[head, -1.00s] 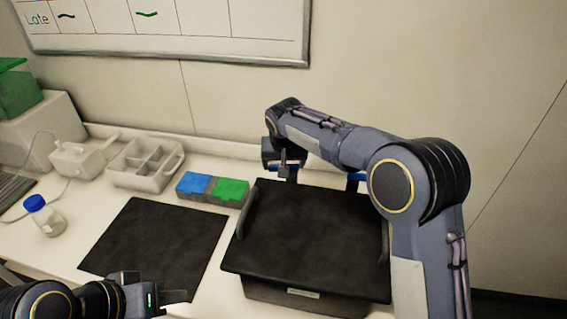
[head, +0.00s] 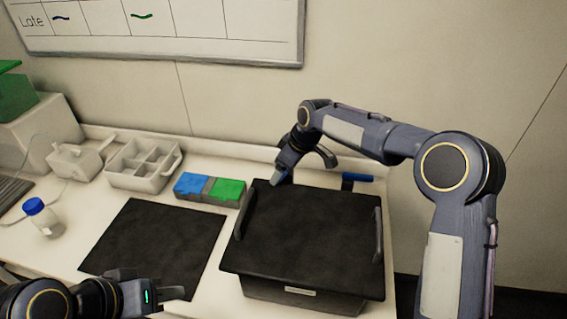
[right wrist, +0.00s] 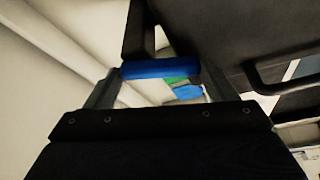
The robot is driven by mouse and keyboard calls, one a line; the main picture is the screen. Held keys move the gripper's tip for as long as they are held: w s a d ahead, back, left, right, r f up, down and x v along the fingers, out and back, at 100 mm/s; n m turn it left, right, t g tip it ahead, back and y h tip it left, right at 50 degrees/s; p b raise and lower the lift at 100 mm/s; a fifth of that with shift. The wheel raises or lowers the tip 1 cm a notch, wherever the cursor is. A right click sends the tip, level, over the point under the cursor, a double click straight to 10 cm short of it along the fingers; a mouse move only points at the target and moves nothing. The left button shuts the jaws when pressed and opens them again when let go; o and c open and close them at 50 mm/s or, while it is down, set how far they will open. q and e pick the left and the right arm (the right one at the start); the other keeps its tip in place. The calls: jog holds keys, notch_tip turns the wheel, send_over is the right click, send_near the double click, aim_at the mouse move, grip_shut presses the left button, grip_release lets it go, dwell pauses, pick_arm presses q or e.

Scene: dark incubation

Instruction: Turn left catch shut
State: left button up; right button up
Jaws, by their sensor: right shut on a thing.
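A black box with a black lid (head: 300,235) stands on the bench. Its left catch, with a blue handle (head: 282,174), is at the back left edge, mostly covered by my right gripper (head: 281,178). In the right wrist view the blue handle (right wrist: 160,69) lies across between the two fingers of my right gripper (right wrist: 158,90), which is shut on it. The right catch (head: 357,178), also blue, sticks out at the back right edge. My left gripper (head: 172,293) is low at the left, away from the box; its fingers are too unclear to judge.
A dark mat (head: 155,245) lies left of the box. A case with blue and green lids (head: 210,188), a white divided tray (head: 143,165) and a blue-capped bottle (head: 42,216) stand on the bench. Lid handles (head: 378,235) rise at both sides.

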jog(key=shift+d+n+g+y+p, duration=0.15)
jog(key=shift+d+n+g+p, duration=0.2)
jog(key=shift+n, duration=0.7)
jog(key=shift+d+n+g+y+p, duration=0.15)
jog(key=shift+n+g+p, duration=0.3)
jog(key=shift+n, duration=0.6)
jog(key=o, duration=1)
jog(key=shift+r, duration=0.1)
jog(key=b+v, duration=0.1)
jog(key=v, duration=0.6)
jog(key=shift+r, duration=0.35)
jog(key=shift+s+d, duration=0.1)
jog(key=shift+d, duration=0.05)
